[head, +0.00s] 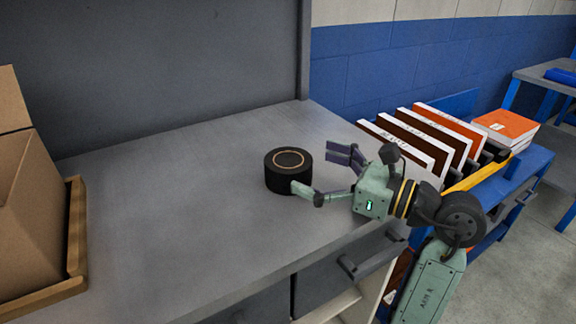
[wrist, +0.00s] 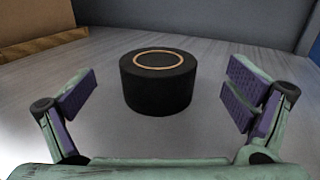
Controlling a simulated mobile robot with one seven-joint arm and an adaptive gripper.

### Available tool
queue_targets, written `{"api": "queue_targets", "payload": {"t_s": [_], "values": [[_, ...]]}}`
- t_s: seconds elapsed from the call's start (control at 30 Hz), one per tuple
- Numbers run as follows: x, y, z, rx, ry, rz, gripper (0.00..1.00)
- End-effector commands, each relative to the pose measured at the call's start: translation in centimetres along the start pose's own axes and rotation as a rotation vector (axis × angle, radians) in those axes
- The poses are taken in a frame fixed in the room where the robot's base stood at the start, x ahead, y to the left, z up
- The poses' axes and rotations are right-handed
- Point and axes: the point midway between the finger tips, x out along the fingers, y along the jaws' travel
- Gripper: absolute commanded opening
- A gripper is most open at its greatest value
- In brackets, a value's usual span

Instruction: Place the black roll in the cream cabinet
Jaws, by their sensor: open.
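The black roll (head: 289,171) stands upright on the grey worktop in the head view, with a tan ring on its top. My gripper (head: 318,172) is open just to the right of the roll, its fingers spread and pointing toward it. In the wrist view the roll (wrist: 158,82) sits ahead of and between the open fingers (wrist: 165,98), apart from the purple pads. I cannot make out the whole cream cabinet; a pale panel (head: 343,306) shows under the worktop's front edge and may be part of it.
A cardboard box (head: 32,205) stands on the worktop at the left. Grey drawers (head: 335,272) with handles are under the worktop. Several upright books (head: 425,140) and a blue cart (head: 528,172) are at the right. The worktop (head: 190,215) around the roll is clear.

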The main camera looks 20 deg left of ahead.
Motion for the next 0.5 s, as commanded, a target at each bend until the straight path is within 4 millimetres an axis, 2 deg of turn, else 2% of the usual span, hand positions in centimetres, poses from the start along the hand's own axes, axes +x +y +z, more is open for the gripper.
{"api": "queue_targets", "payload": {"t_s": [0.33, 0.5], "values": [[4.4, 0.3, 0.0, 0.002, -0.002, 0.003, 0.97], [5.4, 0.2, -0.2, 0.001, -0.001, 0.000, 0.97]]}}
